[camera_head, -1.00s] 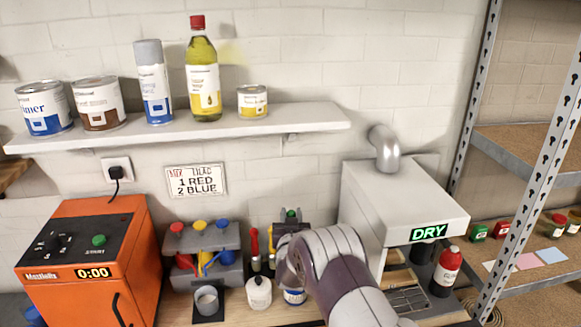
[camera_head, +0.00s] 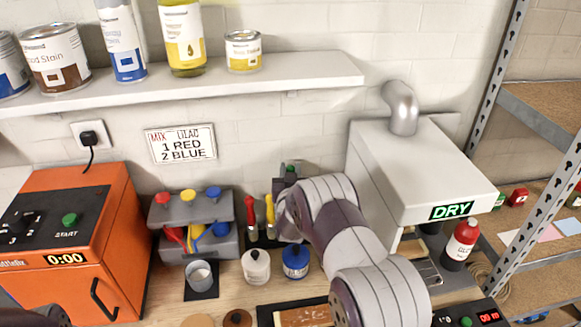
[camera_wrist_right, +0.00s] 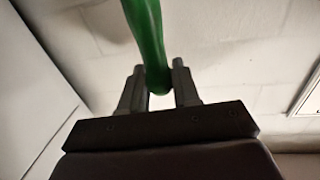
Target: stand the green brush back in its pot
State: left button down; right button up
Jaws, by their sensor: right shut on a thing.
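My right gripper (camera_head: 287,184) is above the back of the bench, partly hidden by my own arm. In the right wrist view its two fingers (camera_wrist_right: 159,88) are shut on the green brush (camera_wrist_right: 147,38), gripping its smooth green handle. Only a small green tip of the brush (camera_head: 291,168) shows in the head view. A red brush (camera_head: 251,212) and a yellow brush (camera_head: 270,208) stand upright just left of the gripper. The green brush's pot cannot be made out; my arm covers the area right of the yellow brush.
The grey paint dispenser (camera_head: 228,243) is at left, the white dryer (camera_head: 420,185) at right. A shelf (camera_head: 200,88) runs above.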

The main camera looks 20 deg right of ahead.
jog(key=shift+s+f, duration=0.15)
jog(key=shift+f, duration=0.4)
notch_tip(320, 180, down, 5)
jog(key=b, duration=0.5)
jog(key=shift+a+f+b, duration=0.1)
jog(key=shift+f+b, duration=0.2)
jog(key=o, duration=1.1)
